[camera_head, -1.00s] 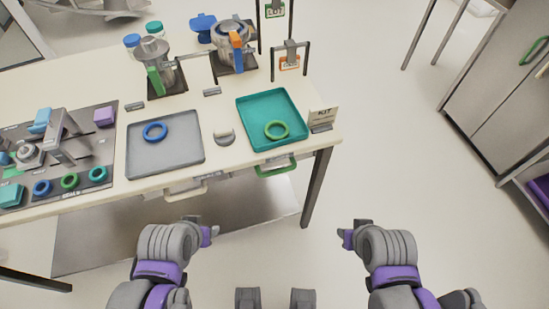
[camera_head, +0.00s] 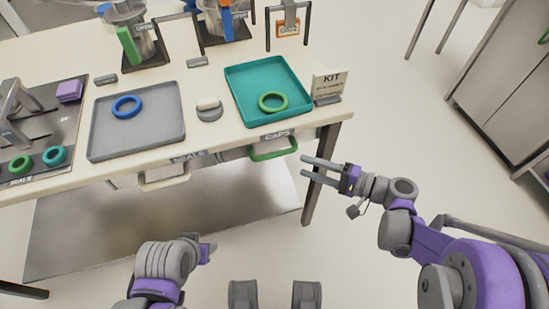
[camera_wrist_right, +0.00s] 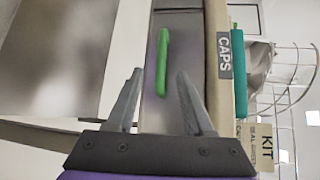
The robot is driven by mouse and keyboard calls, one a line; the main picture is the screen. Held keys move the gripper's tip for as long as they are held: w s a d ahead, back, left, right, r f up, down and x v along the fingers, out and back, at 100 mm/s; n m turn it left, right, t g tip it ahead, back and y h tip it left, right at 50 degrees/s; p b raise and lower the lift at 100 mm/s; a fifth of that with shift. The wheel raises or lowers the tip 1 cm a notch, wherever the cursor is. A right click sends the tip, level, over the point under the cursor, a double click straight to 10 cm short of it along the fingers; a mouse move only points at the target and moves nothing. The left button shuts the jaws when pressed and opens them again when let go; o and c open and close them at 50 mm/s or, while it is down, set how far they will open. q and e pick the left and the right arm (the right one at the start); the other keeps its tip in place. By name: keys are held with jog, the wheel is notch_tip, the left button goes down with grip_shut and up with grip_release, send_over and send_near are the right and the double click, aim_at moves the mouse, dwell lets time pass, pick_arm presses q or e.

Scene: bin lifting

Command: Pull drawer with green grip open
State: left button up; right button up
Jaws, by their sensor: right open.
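The green grip (camera_head: 273,150) is on the front of the drawer labelled CAPS, under the table's front edge below the teal tray. The drawer looks shut. In the right wrist view the green grip (camera_wrist_right: 163,62) lies ahead of the fingers, apart from them, against the grey drawer front (camera_wrist_right: 182,75). My right gripper (camera_head: 305,170) is open and empty, just right of the green grip and in front of the table leg; its two fingers also show in the right wrist view (camera_wrist_right: 158,100). My left gripper (camera_head: 208,250) is low at the left, mostly hidden, its fingers unclear.
A second drawer with a pale grip (camera_head: 163,178) is to the left. On the table are the teal tray (camera_head: 240,75) with a green ring, a grey tray (camera_head: 165,125) with a blue ring, and a KIT sign (camera_head: 328,84). The floor right of the table is free.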

aim_at(278, 156)
jog(key=b+x, duration=0.1)
jog(key=x, duration=1)
jog(key=shift+d+r+b, duration=0.1)
jog(key=shift+r+b, duration=0.05)
jog(key=shift+b, duration=0.15)
grip_shut()
dwell(0.9)
